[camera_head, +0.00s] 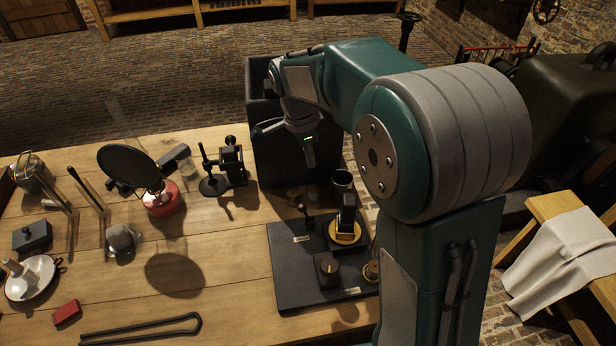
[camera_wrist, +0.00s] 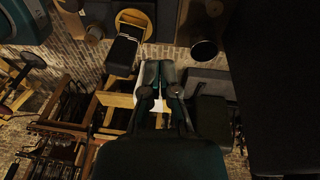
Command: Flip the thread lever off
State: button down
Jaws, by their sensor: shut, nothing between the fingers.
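A black board (camera_head: 284,270) lies at the table's right end with small labels on it. A small upright black lever (camera_head: 305,212) stands at its back left, above one label; I cannot read the labels, so I cannot be sure it is the thread lever. Beside it a black block (camera_head: 348,212) rises from a yellow round base (camera_head: 345,236); the block also shows in the wrist view (camera_wrist: 123,50). My gripper (camera_head: 309,158) hangs above and behind the board, apart from the lever. In the wrist view its fingers (camera_wrist: 160,68) are together and empty.
A dark cup (camera_head: 342,180) stands at the board's back edge and a black knob (camera_head: 327,269) at its front.

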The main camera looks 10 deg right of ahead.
notch_tip(320, 180, up, 3)
jog(key=shift+w+r, duration=0.1)
jog(key=shift+w, duration=0.05)
jog(key=shift+a, duration=0.1)
dwell(0.3)
